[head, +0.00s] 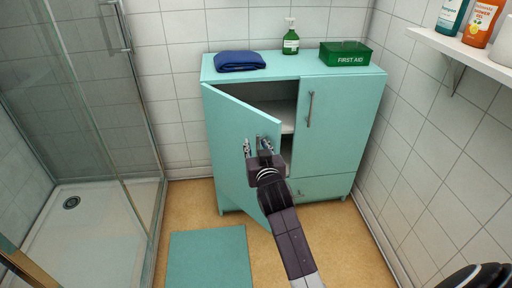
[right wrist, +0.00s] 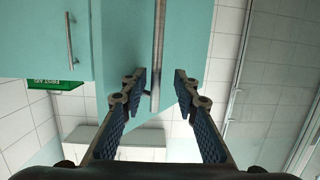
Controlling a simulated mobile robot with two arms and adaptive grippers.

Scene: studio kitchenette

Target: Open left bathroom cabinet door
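The turquoise bathroom cabinet (head: 289,66) stands against the tiled back wall. Its left door (head: 228,130) is partly open, swung out toward me, and a pale shelf shows in the gap. My right gripper (head: 258,147) is at the front of this door, by its handle, which it partly covers in the head view. In the right wrist view the left door's metal handle (right wrist: 157,50) runs between the spread fingers of my right gripper (right wrist: 158,88); a gap shows on each side. The right door (head: 335,125) is shut. My left gripper is not in view.
A blue towel (head: 239,61), a green soap bottle (head: 291,40) and a green first aid box (head: 345,54) are on the cabinet top. A glass shower (head: 95,100) is at left. A turquoise mat (head: 208,257) lies on the floor. A shelf (head: 465,48) with bottles is at right.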

